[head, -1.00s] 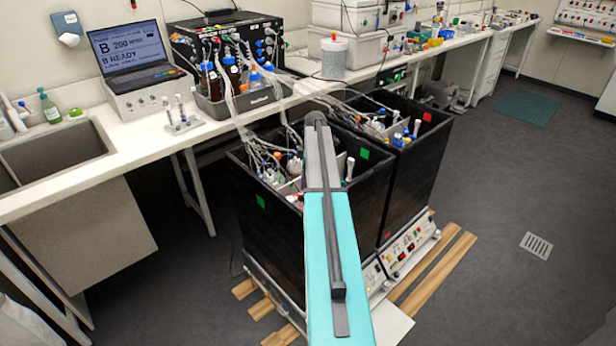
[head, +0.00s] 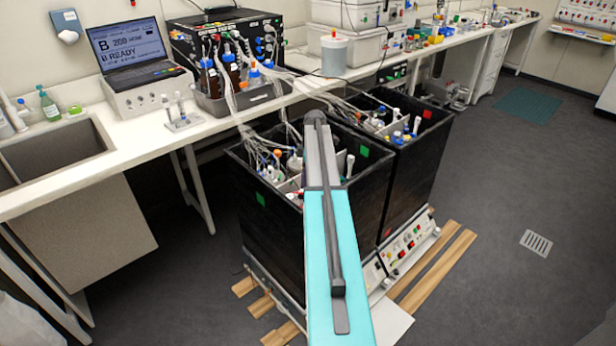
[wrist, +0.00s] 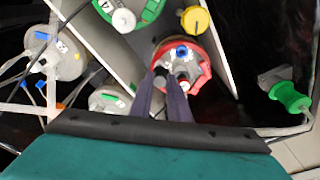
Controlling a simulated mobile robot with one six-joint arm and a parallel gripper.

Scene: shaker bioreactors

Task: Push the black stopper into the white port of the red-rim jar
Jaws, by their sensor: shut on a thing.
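The red-rim jar (wrist: 197,60) is in the upper middle of the wrist view, inside a dark box. Its pale lid carries a blue-capped port and several small fittings. My gripper (wrist: 161,78) reaches over the near-left part of that lid. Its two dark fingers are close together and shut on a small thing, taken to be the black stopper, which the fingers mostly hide. The white port cannot be told surely from the other pale fittings by the fingertips. Whether the stopper touches it cannot be told. In the head view my arm hides the gripper and this jar.
A green-rim jar (wrist: 128,8), a yellow cap (wrist: 196,19) and a white-lidded jar (wrist: 110,98) crowd around. Pale divider walls (wrist: 105,40) stand close by. A green connector (wrist: 290,97) lies at right. Tubes run into the black boxes (head: 270,215).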

